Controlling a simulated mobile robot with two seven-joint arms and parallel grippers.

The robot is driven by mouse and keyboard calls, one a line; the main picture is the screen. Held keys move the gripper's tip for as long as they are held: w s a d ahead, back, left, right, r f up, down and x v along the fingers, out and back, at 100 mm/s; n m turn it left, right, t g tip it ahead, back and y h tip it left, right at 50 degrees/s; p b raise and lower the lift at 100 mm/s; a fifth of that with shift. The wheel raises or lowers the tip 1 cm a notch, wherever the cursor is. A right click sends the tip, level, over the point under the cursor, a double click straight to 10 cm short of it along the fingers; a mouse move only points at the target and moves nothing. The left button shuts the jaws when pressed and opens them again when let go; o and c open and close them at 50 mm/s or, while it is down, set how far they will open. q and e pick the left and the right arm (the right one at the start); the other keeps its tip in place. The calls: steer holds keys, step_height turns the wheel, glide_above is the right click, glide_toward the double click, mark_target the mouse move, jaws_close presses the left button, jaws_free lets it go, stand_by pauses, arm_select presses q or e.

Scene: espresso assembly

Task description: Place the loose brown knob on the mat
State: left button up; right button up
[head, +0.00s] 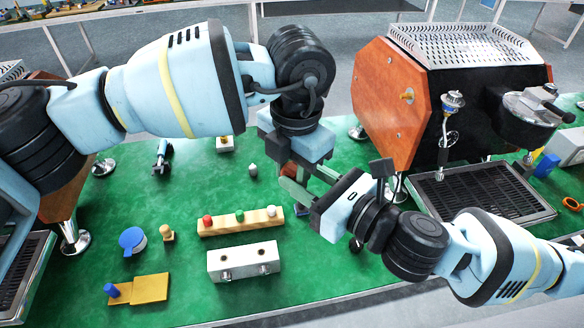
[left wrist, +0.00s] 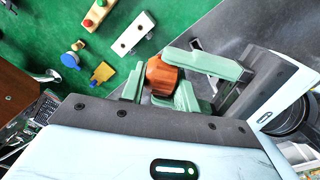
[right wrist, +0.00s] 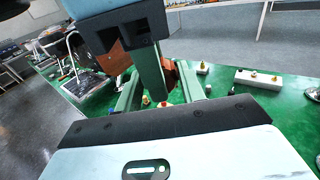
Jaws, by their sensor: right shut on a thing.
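The brown knob (left wrist: 162,76) is a faceted reddish-brown piece, held above the table where my two grippers meet. It also shows in the head view (head: 288,169), partly covered by the fingers. My right gripper (head: 304,190) is shut on it. My left gripper (left wrist: 158,92) points down at the same spot; its fingers stand apart on either side of the knob, with a small gap on one side. The flat yellow mat (head: 151,288) lies at the front left of the green table; a small blue-topped piece (head: 111,290) stands at its left end.
A wooden block with coloured knobs (head: 240,222) and a white block (head: 243,262) lie between the grippers and the mat. A blue round piece (head: 132,240) and a small tan knob (head: 167,233) stand behind the mat. The espresso machine (head: 440,90) is at right.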

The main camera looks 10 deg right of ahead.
arm_select(q)
steer(key=shift+c, duration=2.2)
arm_select(e)
steer(key=o, duration=1.3)
